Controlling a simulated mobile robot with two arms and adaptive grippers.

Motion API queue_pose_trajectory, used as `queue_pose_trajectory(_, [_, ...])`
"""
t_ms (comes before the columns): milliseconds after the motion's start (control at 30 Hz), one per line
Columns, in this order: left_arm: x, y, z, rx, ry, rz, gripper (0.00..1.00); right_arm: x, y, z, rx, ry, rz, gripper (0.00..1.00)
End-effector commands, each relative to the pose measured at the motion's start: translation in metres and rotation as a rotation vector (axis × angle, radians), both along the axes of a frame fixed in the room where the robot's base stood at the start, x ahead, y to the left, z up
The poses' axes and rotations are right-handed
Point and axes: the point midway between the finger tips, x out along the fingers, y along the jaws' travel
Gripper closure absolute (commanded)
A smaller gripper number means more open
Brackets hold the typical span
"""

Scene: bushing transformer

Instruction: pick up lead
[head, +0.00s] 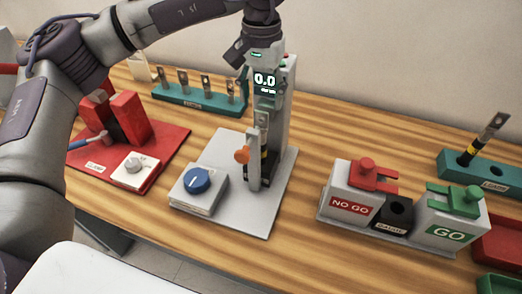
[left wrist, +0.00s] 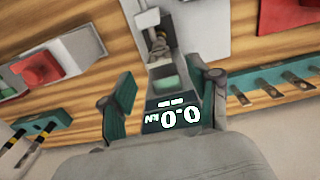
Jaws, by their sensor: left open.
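A dark rod-like lead with a yellow band and a metal tab (head: 486,138) stands tilted in the teal rack at the right of the head view. In the left wrist view, two banded leads (left wrist: 15,150) show at the lower left, partly cut off. Another dark, yellow-banded piece (head: 265,162) sits in the grey press. My left gripper (head: 260,45) is at the top of the press column, far from the right rack. In the left wrist view the left gripper (left wrist: 165,92) is open, with the lit 0.0 display between its fingers and nothing held.
The grey press (head: 265,215) with a blue knob stands mid-table. NO GO (head: 350,207) and GO (head: 450,234) blocks stand to its right. A red fixture (head: 127,120) is at left, and a teal rack of tabbed pieces (head: 190,99) at the back.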

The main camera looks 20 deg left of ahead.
Motion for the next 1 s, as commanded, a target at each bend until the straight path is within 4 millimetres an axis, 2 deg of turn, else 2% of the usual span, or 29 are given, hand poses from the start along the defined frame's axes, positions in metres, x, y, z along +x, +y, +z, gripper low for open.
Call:
queue_pose_trajectory(167, [-0.001, 0.000, -0.011, 0.000, 0.003, 0.001, 0.39, 0.000, 0.000, 0.006, 0.000, -0.001, -0.001, 0.39])
queue_pose_trajectory(333, [-0.003, 0.001, -0.033, 0.000, 0.005, 0.001, 0.39, 0.001, 0.000, 0.024, 0.000, -0.001, -0.001, 0.39])
queue_pose_trajectory(500, [-0.002, 0.001, -0.055, 0.000, 0.002, 0.001, 0.39, 0.001, 0.000, 0.028, 0.001, -0.002, -0.001, 0.39])
queue_pose_trajectory(767, [-0.002, 0.000, -0.059, -0.001, -0.001, 0.001, 0.39, 0.001, 0.001, 0.027, 0.002, -0.003, -0.001, 0.39])
queue_pose_trajectory(1000, [-0.002, 0.000, -0.059, -0.001, 0.000, 0.001, 0.79, 0.001, 0.003, 0.027, 0.004, -0.002, -0.001, 0.39])
